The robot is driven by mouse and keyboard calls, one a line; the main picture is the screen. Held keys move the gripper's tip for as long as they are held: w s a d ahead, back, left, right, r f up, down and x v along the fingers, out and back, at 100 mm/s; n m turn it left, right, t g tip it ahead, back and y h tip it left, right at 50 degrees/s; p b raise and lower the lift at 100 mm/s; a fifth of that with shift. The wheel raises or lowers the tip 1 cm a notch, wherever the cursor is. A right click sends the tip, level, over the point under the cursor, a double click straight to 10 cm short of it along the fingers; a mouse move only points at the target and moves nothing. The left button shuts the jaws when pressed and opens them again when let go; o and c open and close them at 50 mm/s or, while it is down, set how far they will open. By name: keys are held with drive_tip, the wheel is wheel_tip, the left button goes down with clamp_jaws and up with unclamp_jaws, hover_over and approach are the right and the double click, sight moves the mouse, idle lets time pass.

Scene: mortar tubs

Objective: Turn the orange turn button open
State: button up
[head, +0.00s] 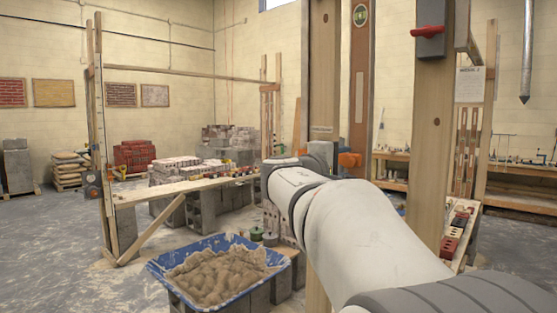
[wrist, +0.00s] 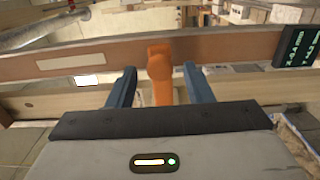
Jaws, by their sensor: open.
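The orange turn button (head: 349,160) sits across the upright brown board in the head view. In the wrist view the orange turn button (wrist: 159,75) stands upright in the picture, crossing the brown board (wrist: 235,47), which runs sideways there. My gripper (wrist: 159,68) is open, with one blue-grey finger on either side of the button and a visible gap on both sides. The gripper holds nothing. In the head view my arm comes in from the lower right and ends just left of the button; the fingers are hard to make out there.
A wooden post (head: 323,70) stands left of the board and another post (head: 433,130) stands right, bearing a red handle (head: 428,31) on a grey box. A blue tub (head: 190,296) of mortar stands low at left. Open floor lies far left.

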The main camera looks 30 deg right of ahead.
sight(346, 162)
drive_tip(key=shift+x, duration=1.5)
drive_tip(key=shift+c, duration=0.4)
clamp_jaws()
